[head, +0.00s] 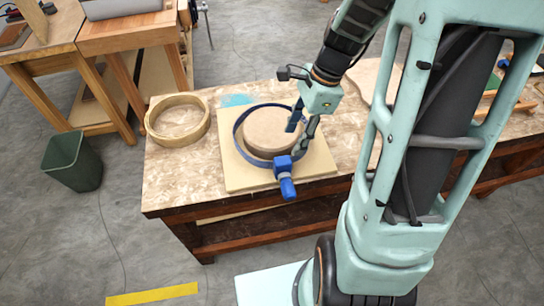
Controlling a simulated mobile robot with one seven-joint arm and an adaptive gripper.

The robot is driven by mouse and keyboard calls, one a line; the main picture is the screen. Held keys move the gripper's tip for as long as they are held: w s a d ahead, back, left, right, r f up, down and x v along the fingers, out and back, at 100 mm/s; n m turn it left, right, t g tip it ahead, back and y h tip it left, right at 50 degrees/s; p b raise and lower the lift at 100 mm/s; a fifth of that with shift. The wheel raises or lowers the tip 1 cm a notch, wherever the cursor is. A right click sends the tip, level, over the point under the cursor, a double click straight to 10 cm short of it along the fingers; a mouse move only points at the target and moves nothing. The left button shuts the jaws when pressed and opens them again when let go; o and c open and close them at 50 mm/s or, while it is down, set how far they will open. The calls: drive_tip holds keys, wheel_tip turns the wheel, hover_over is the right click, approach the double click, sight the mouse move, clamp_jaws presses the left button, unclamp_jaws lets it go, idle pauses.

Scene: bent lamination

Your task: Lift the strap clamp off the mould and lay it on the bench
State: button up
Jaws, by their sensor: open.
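The strap clamp, a dark blue band (238,137) with a blue buckle and handle (285,177), rings the mould. The mould (272,130) is a round, pale brown disc on a light square board (236,178). A gap shows between band and mould at the left. The handle points toward the bench's front edge. My gripper (297,138) is open at the right side of the mould, close to the band. It hides part of the band there, and I cannot tell whether it touches it. The bench (165,180) has a mottled tan top.
A pale wooden ring (150,122) lies on the bench left of the board. A light blue patch (237,99) is behind the board. The bench top at front left is clear. A green bin (72,160) stands on the floor. Another wooden bench (120,40) is at the upper left.

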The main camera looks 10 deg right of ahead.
sight(283, 160)
drive_tip(key=x, duration=0.9)
drive_tip(key=shift+w+f, duration=0.25)
drive_tip(key=shift+f, duration=0.1)
drive_tip(key=c, duration=1.2)
drive_tip(key=shift+o, duration=0.2)
drive_tip(key=shift+r+p, duration=0.2)
drive_tip(key=shift+p, duration=0.15)
